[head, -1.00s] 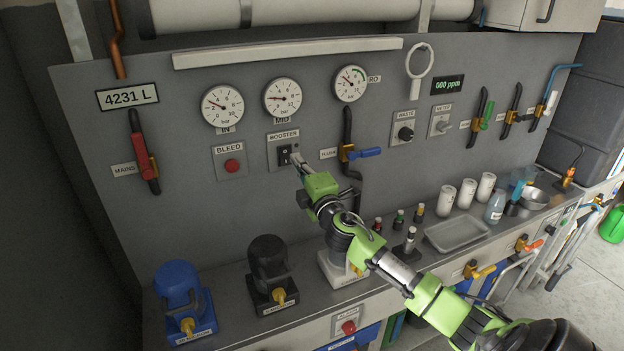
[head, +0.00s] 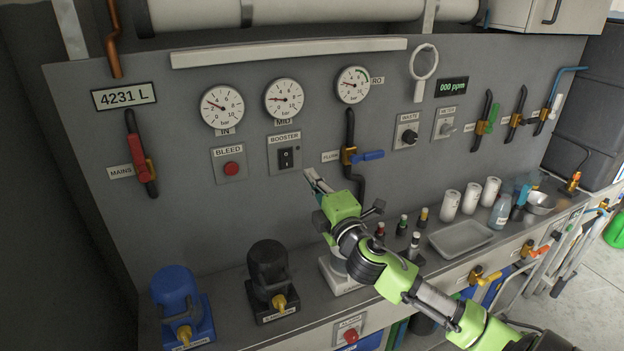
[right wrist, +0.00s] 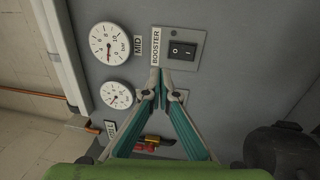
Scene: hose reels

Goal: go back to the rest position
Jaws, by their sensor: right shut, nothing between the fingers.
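My right gripper (head: 316,180) is in front of the grey panel, below and to the right of the booster switch (head: 286,158). Its fingers are shut with nothing between them. In the right wrist view the shut fingers (right wrist: 162,78) point up toward the booster plate and cover part of the panel behind them. The black rocker switch (right wrist: 183,50) there is clear of the fingertips. My left gripper is not in view.
Gauges hang above the switch, with a red bleed button (head: 231,168) to its left and a blue-handled valve (head: 367,155) to its right. A blue pump (head: 178,300), a black pump (head: 268,275), small bottles and a tray (head: 460,237) stand on the bench below.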

